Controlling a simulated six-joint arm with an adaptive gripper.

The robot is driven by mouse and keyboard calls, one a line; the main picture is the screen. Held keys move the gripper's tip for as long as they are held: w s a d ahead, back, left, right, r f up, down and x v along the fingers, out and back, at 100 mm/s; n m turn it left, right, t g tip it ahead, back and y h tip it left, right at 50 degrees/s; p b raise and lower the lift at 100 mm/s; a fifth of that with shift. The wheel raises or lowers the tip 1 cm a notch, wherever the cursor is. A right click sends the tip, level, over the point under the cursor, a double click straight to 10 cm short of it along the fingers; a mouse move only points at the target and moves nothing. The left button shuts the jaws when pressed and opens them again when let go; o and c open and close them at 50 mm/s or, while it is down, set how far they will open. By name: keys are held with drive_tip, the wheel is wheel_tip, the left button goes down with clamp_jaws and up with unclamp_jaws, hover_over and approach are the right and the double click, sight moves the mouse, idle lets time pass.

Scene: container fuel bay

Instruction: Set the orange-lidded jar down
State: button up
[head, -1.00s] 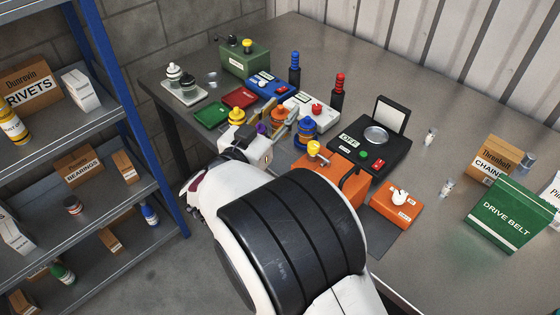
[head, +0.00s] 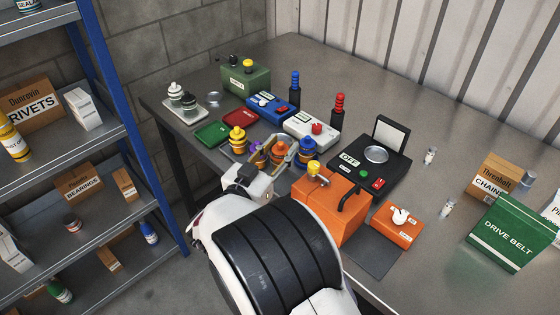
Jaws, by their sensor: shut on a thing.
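My gripper (head: 277,149) is over the near-left part of the bench, with its fingers on either side of the orange-lidded jar (head: 279,150) and shut on it. The jar looks upright; its lower part is partly hidden by the gripper, so I cannot tell whether its base touches the bench (head: 440,110). A yellow-lidded jar (head: 237,137) stands to the left. A purple-topped thing (head: 255,145) shows partly behind the gripper's left finger. A blue-and-orange jar (head: 306,150) stands close on the right.
An orange case (head: 325,212) with a yellow knob stands close right of my gripper. Behind are a green tray (head: 212,133), red tray (head: 241,116) and white box (head: 308,126). The black scale (head: 355,162) is to the right. Blue-posted shelving (head: 110,100) stands left.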

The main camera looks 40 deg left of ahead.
sight(280, 162)
drive_tip(key=shift+f, duration=2.25)
drive_tip(key=shift+f, duration=0.2)
drive_tip(key=o, duration=1.2)
drive_tip(key=shift+s, duration=0.1)
drive_tip(key=shift+d+v, duration=0.15)
drive_tip(key=shift+v, duration=1.75)
drive_tip(key=shift+d+v, duration=0.15)
drive_tip(key=shift+v, duration=1.75)
drive_tip(key=shift+r, duration=0.15)
drive_tip(key=shift+o, duration=0.6)
